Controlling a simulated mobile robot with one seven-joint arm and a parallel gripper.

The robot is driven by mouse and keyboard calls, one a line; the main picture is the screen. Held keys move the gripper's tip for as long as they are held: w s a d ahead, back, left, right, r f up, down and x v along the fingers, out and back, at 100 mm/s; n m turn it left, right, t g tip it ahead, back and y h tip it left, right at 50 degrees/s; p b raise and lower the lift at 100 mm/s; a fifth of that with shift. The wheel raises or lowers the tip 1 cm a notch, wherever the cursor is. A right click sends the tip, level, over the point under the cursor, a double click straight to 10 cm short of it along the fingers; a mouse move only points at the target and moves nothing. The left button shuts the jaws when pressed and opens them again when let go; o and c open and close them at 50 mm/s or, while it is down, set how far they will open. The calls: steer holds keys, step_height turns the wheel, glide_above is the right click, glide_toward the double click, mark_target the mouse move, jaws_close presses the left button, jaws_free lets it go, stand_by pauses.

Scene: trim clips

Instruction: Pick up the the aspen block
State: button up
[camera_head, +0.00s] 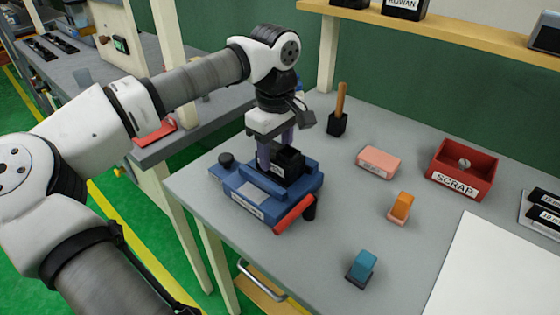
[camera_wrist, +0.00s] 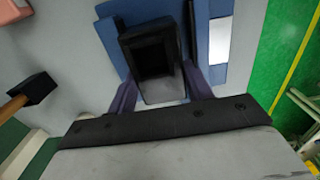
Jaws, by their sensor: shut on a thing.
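A black block (camera_head: 290,162) with a dark recess in its top and a small pale label sits at the blue fixture (camera_head: 303,187) on the grey table. The label is too small to read surely, so I cannot confirm it says aspen. My gripper (camera_head: 276,153) points down from above, with its purple fingers on either side of the block, shut on it. In the wrist view the black block (camera_wrist: 152,35) stands between the two fingers of my gripper (camera_wrist: 160,88), with the blue fixture (camera_wrist: 203,25) around it. Whether the block still touches the fixture is unclear.
A pink block (camera_head: 378,161), an orange block (camera_head: 401,206) and a teal block (camera_head: 361,267) stand to the right. A red SCRAP bin (camera_head: 462,170) and a wooden-handled tool (camera_head: 339,112) are behind. A shelf (camera_head: 450,30) runs along the back.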

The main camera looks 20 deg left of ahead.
mark_target(276, 151)
steer(key=shift+c, duration=1)
steer(key=shift+r, duration=0.1)
step_height(276, 151, up, 20)
steer(key=p, duration=1.4)
steer(key=shift+p, duration=0.35)
